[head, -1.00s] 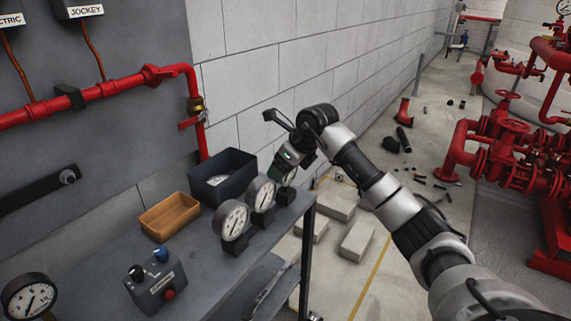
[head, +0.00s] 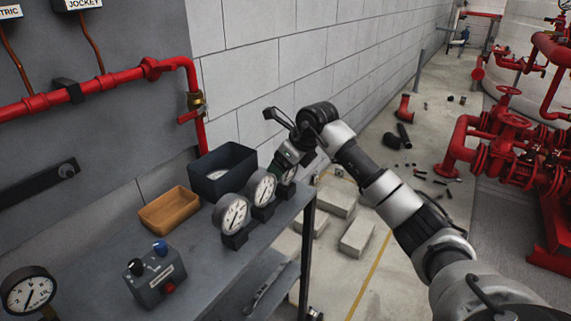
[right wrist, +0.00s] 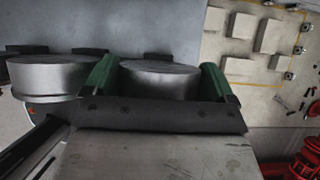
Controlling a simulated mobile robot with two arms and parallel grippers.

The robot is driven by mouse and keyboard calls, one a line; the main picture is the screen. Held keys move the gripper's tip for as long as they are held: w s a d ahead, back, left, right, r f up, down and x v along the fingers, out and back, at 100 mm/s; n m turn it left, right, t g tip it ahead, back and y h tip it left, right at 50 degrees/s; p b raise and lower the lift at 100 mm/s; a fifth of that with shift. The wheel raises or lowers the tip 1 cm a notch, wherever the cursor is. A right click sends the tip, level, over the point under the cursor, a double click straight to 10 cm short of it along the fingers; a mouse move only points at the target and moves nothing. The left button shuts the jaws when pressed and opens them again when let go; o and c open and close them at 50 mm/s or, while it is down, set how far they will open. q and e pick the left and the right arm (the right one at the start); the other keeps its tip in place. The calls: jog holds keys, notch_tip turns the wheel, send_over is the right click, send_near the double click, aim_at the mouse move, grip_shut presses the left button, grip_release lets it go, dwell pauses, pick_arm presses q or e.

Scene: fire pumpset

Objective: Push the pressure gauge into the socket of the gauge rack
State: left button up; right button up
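Two white-dialled pressure gauges (head: 232,213) and (head: 262,187) stand in dark blocks of the gauge rack (head: 235,240) along the bench edge. A third pressure gauge (head: 289,175) is at the far end of this row, partly covered by my right gripper (head: 287,162). In the right wrist view the green fingers are against both sides of this round metal gauge (right wrist: 160,80). A neighbouring gauge (right wrist: 48,77) is left of the fingers. A dark block (right wrist: 162,57) shows behind the held gauge; its seating there is hidden. My left gripper is out of view.
A dark bin (head: 222,184) and an orange tray (head: 169,212) stand behind the gauges. A control box (head: 156,280) and another gauge (head: 29,294) are nearer on the bench. Pale blocks (head: 357,238) lie on the floor beyond the bench edge.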

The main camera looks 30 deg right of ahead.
jog(key=shift+o, duration=0.9)
